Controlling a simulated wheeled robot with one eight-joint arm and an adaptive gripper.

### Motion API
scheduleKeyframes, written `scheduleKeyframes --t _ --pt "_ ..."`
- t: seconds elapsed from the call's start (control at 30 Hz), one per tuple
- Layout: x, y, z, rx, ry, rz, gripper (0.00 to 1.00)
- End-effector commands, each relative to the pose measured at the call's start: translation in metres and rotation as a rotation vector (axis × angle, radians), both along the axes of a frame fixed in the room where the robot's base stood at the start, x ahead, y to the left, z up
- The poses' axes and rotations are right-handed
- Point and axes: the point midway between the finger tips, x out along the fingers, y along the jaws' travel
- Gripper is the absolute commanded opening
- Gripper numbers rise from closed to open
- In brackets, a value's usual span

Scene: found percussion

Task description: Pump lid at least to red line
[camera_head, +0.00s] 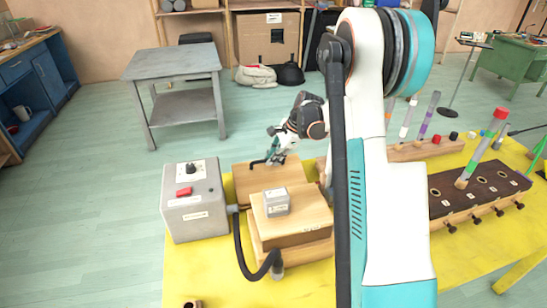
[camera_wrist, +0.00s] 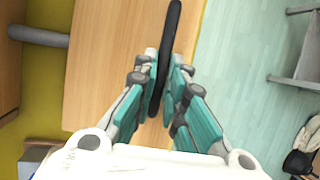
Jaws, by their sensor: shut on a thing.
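A light wooden lid or board (camera_head: 243,183) lies on the yellow table, with a black bar handle (camera_head: 258,162) at its far edge. My gripper (camera_head: 277,157) is at that far edge, its fingers shut around the black bar. In the wrist view the bar (camera_wrist: 170,40) runs between the teal fingers (camera_wrist: 164,85), over the wooden board (camera_wrist: 105,60). In front of the board is a wooden block (camera_head: 290,225) with a small grey labelled box (camera_head: 276,202) on top. No red line can be made out.
A grey control box (camera_head: 195,205) with a red button and black knob stands to the left, with a black hose (camera_head: 242,250) beside it. A dark rack (camera_head: 465,190) with coloured tubes is on the right. My arm hides the middle of the table.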

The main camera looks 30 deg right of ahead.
Motion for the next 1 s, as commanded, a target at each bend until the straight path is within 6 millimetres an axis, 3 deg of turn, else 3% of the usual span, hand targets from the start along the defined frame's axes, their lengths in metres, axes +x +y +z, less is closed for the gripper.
scheduleKeyframes --t 0.37,0.4,0.47,0.83,1.0 --pt "-0.006 0.002 0.007 0.000 -0.001 0.000 0.00" --pt "-0.007 0.002 0.007 0.000 -0.001 0.000 0.20" --pt "-0.007 0.002 0.007 0.000 0.000 0.000 0.34" --pt "-0.008 0.001 0.008 -0.001 0.002 0.001 0.35" --pt "-0.013 -0.004 0.023 0.000 0.002 0.000 0.35"
